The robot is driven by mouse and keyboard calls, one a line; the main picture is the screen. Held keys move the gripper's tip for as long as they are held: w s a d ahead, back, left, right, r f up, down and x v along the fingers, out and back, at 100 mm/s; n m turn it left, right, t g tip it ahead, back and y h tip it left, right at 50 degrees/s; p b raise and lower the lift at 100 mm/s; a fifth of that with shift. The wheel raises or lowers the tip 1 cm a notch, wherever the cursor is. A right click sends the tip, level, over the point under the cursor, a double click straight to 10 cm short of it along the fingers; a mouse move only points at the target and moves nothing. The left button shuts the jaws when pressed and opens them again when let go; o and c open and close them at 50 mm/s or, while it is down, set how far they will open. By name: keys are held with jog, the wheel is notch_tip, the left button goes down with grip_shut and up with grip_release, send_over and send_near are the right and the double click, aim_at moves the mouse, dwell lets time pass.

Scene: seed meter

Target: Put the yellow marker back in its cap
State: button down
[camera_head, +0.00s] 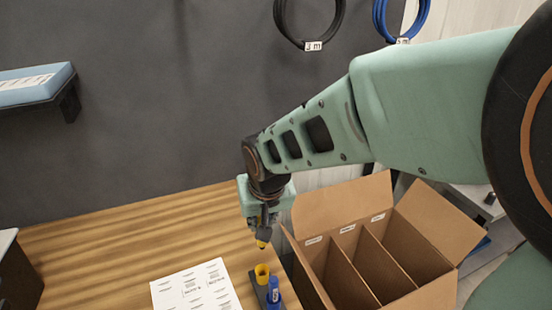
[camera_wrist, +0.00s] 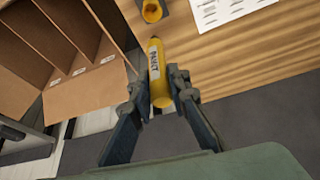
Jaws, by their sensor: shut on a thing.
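My fingers (camera_wrist: 158,95) grip the marker's sides.
A blue marker or cap (camera_head: 273,290) stands in the holder beside the yellow cap. A printed white sheet (camera_head: 196,288) lies left of it. An open cardboard box (camera_head: 375,255) with dividers stands close on the right.

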aim_at(262, 247)
jog(key=shift+s+a, duration=0.1)
jog(key=shift+a, duration=0.1)
notch_tip(262, 247, down, 6)
jog(key=b, duration=0.4)
jog(key=shift+f+b, duration=0.8)
jog(key=shift+b, duration=0.2)
jog(key=shift+f+b, duration=0.5)
jog(key=shift+b, duration=0.05)
jog(key=shift+f+b, duration=0.4)
jog(key=shift+b, duration=0.05)
jog(key=shift+f, duration=0.15)
jog(key=shift+f+b, duration=0.35)
jog(key=shift+b, duration=0.15)
jog(key=shift+f, duration=0.1)
jog(key=shift+f+b, duration=0.35)
jog(key=shift+b, duration=0.15)
